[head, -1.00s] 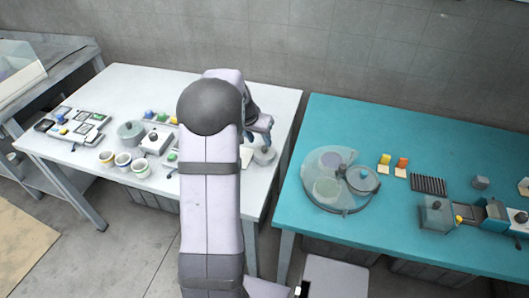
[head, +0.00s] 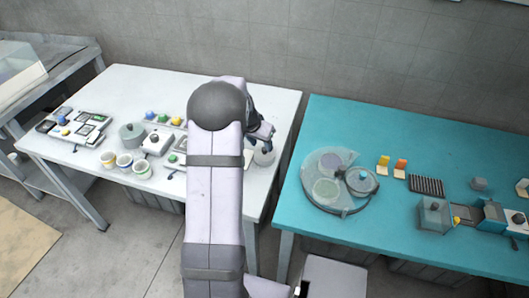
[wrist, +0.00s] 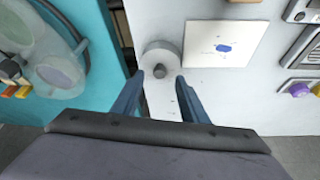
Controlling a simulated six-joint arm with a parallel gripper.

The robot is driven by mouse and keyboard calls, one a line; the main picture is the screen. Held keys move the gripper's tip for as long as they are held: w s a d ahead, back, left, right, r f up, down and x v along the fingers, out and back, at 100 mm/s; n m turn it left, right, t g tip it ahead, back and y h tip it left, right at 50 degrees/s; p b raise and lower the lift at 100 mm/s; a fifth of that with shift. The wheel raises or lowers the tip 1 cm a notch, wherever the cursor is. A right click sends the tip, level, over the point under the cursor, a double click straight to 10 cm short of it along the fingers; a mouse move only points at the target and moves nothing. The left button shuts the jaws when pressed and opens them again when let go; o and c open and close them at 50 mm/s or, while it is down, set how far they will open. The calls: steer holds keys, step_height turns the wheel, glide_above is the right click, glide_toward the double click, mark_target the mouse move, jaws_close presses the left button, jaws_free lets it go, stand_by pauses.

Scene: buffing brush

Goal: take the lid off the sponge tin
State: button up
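A small round grey tin (wrist: 162,56) with a dark knob (wrist: 160,71) on its lid, which looks like the sponge tin, stands near the right edge of the white table. It also shows in the head view (head: 264,157), partly hidden by my gripper. The lid (wrist: 148,62) is on it. My gripper (wrist: 159,82) is open and empty, its two blue fingers pointing at the tin, with the knob between and just beyond the tips. In the head view, my gripper (head: 263,138) is above the tin. I cannot tell the exact height gap.
A white square plate with a blue piece (wrist: 223,48) lies beside the tin. A larger lidded grey pot (head: 132,136), several cups (head: 124,164) and trays stand left on the white table (head: 231,86). The teal table (head: 287,219) holds a round clear tray (head: 336,207), across a gap.

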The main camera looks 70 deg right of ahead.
mark_target(264, 149)
steer(key=shift+p+x, duration=0.7)
steer(key=shift+x, duration=1.3)
steer(key=shift+d, duration=0.1)
jaws_close()
